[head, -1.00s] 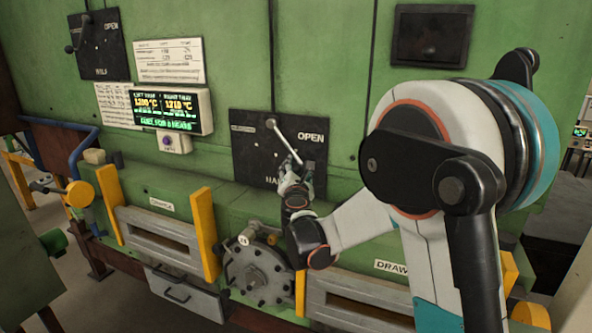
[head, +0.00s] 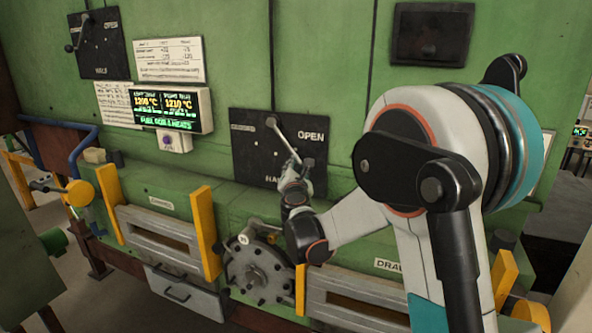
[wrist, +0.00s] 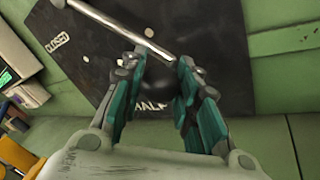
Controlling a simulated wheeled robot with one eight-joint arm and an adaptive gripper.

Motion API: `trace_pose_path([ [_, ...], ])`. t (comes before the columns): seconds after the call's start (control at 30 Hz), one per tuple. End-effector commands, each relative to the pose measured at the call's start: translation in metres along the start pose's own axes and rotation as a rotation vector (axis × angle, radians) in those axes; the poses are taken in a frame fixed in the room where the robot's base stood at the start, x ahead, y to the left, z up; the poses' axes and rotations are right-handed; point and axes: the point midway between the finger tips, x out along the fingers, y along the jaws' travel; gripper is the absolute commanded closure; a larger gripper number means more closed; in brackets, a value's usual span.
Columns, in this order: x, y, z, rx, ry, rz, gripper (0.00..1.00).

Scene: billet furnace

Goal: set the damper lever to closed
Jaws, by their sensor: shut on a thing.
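The damper lever (head: 284,138) is a pale rod on a black plate (head: 250,158) on the green furnace wall. It slants down to the right from its pivot, its end between the HALF and OPEN labels. The CLOSED label (wrist: 58,40) is at the plate's left. In the wrist view the lever (wrist: 115,27) runs down to my gripper (wrist: 162,62), whose fingers are shut on its end. My gripper (head: 296,172) also shows in the head view at the lever's lower end and partly hides the HALF label.
A similar lever plate (head: 98,45) is at upper left. A lit temperature display (head: 168,110) hangs left of the damper plate. Below are a green ledge, yellow posts (head: 204,232) and a round bolted hub (head: 258,272).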

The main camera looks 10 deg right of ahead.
Motion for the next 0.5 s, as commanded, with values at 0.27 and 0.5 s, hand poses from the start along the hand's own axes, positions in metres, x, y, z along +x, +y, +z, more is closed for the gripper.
trace_pose_path([
  [0.27, 0.006, 0.002, -0.022, 0.106, -0.035, 0.029, 1.0],
  [0.5, 0.017, 0.013, -0.052, 0.285, -0.096, 0.077, 1.0],
])
